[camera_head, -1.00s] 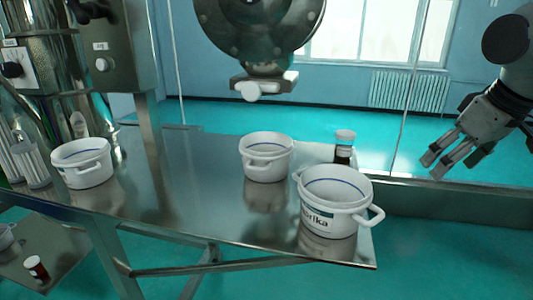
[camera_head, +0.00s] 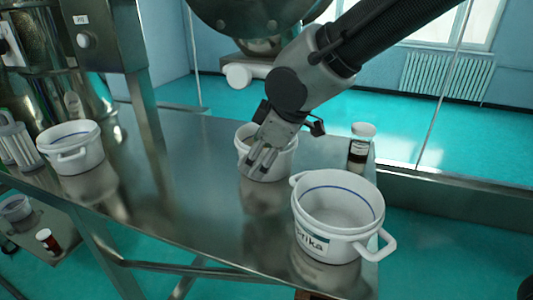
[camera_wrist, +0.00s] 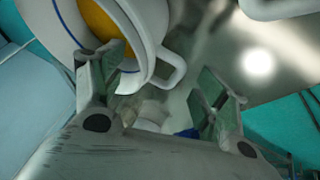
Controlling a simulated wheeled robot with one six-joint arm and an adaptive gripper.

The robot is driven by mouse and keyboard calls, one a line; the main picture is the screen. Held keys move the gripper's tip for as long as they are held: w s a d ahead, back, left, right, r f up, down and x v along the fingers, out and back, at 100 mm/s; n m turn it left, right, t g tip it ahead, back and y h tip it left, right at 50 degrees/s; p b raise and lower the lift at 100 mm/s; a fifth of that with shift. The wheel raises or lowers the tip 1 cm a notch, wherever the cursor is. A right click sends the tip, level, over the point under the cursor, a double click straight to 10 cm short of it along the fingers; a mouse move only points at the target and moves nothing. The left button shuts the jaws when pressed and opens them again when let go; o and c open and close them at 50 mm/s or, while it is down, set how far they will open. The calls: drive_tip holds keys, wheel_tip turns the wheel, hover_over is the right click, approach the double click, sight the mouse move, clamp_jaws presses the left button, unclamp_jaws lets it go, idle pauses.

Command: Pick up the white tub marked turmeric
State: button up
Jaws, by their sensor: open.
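A white tub (camera_head: 282,171) with handles stands at the middle of the steel table; my gripper (camera_head: 262,160) is in front of it and hides much of it. No label shows on it. In the wrist view a white tub (camera_wrist: 151,22) holds something yellow-orange, and its side handle (camera_wrist: 177,70) reaches toward the space between my open fingers (camera_wrist: 155,92). I cannot tell whether the fingers touch it. A second white tub (camera_head: 340,207) at right has a partly visible label ending in "rika". A third white tub (camera_head: 75,150) stands at left, without a readable label.
A brown jar with a white lid (camera_head: 361,143) stands behind the right tub. Steel machinery (camera_head: 110,35) stands at the left, and a metal part hangs over the back of the table (camera_head: 190,200). A small jar (camera_head: 47,240) and another tub lie on a lower shelf.

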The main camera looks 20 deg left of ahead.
drive_tip(key=x, duration=0.3)
drive_tip(key=shift+f, duration=0.1)
drive_tip(key=c, duration=1.2)
drive_tip(key=shift+c, duration=1.3)
